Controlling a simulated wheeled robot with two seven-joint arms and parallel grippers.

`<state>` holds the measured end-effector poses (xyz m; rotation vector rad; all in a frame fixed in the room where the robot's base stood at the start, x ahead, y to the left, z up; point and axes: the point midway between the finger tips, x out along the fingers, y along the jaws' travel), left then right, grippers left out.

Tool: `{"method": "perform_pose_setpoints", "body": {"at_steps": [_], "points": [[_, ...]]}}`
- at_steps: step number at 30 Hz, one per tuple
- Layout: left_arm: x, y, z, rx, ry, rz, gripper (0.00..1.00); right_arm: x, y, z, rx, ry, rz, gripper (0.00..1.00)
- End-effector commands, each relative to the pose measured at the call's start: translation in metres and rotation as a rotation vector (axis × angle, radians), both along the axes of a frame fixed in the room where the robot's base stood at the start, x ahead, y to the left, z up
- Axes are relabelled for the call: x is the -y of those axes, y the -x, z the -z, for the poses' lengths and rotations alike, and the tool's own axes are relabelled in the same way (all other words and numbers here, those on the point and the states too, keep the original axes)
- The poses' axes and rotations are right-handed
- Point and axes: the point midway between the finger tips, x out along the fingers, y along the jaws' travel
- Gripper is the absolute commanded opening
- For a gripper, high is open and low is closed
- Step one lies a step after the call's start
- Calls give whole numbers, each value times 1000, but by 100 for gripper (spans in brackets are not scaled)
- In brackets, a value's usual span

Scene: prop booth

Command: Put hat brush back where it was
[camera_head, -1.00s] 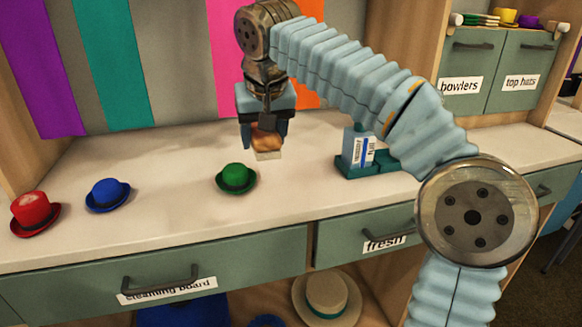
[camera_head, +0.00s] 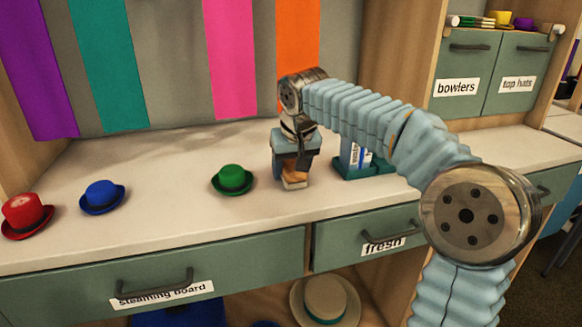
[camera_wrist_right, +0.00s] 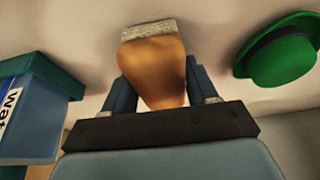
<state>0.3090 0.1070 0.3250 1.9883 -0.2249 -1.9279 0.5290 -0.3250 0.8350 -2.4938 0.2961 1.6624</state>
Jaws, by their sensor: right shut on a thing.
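The hat brush (camera_head: 291,183) has a brown wooden body and pale bristles. My right gripper (camera_head: 294,168) is shut on its wooden part, with the bristles pointing down at or just above the counter; I cannot tell whether they touch. In the right wrist view the brush (camera_wrist_right: 153,70) sits between the fingers of the gripper (camera_wrist_right: 160,95), its bristles at the far end. The brush is between the green hat and a green tray. My left gripper is not in view.
On the white counter (camera_head: 130,225) stand a red hat (camera_head: 27,214), a blue hat (camera_head: 102,196) and a green hat (camera_head: 232,180). The green tray (camera_head: 352,172) with a blue-and-white labelled container (camera_head: 355,152) is close right of the gripper. The counter front is clear.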

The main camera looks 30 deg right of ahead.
Motion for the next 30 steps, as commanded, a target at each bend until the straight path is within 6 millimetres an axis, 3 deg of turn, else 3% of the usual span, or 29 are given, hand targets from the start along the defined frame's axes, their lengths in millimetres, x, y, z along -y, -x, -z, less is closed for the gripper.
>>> {"method": "perform_pose_setpoints", "body": {"at_steps": [5, 6, 10, 20, 30], "points": [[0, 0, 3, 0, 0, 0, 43, 0, 0, 3, 0, 0, 0, 33], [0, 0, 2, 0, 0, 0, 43, 0, 0, 2, 0, 0, 0, 62], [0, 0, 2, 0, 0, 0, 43, 0, 0, 2, 0, 0, 0, 82], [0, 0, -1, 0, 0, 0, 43, -1, 1, -4, 0, -1, 0, 83], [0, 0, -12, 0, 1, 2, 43, -7, 27, -72, 4, -1, -1, 83]]}}
